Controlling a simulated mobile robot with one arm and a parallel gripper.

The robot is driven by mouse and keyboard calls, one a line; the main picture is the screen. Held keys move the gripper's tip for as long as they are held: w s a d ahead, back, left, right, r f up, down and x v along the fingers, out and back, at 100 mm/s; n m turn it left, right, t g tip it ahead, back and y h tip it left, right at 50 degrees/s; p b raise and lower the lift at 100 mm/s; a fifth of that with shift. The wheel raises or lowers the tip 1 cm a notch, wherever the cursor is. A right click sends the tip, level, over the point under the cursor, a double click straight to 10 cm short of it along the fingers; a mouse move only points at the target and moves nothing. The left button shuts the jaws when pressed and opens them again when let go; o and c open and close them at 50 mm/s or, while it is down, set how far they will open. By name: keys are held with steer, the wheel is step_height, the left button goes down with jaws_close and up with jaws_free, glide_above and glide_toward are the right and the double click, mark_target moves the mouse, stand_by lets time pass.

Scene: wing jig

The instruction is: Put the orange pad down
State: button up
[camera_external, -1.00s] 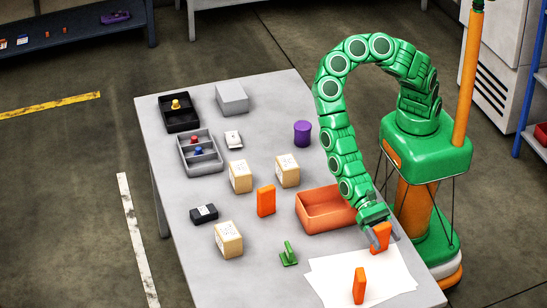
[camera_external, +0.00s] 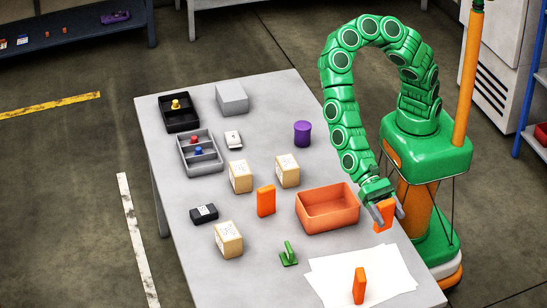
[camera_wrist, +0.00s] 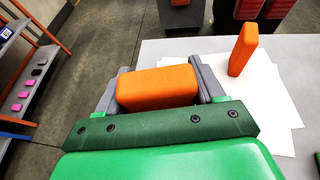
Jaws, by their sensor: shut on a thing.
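My gripper (camera_external: 383,209) is shut on an orange pad (camera_external: 384,217) and holds it up near the table's right edge, beside the orange tray and above the back of the white paper. In the wrist view the held pad (camera_wrist: 157,87) sits between the grey fingers of my gripper (camera_wrist: 158,85). A second orange pad (camera_external: 359,286) stands upright on the white paper (camera_external: 325,277); it also shows at the upper right of the wrist view (camera_wrist: 243,50). A third orange pad (camera_external: 266,201) stands upright left of the tray.
The open orange tray (camera_external: 328,222) is left of my gripper. The paper's back part is clear.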

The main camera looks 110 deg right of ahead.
steer(key=shift+r, duration=2.8)
steer(key=m+t, duration=0.2)
glide_above(327, 195)
steer(key=w+a, duration=0.2)
steer(key=a, duration=0.3)
steer(key=shift+w+d+f, duration=0.1)
steer(key=shift+d+f, duration=0.05)
steer(key=shift+f, duration=7.05)
steer(key=shift+f, duration=0.1)
steer(key=o, duration=1.1)
steer(key=shift+c, duration=0.2)
steer(key=v, duration=1.2)
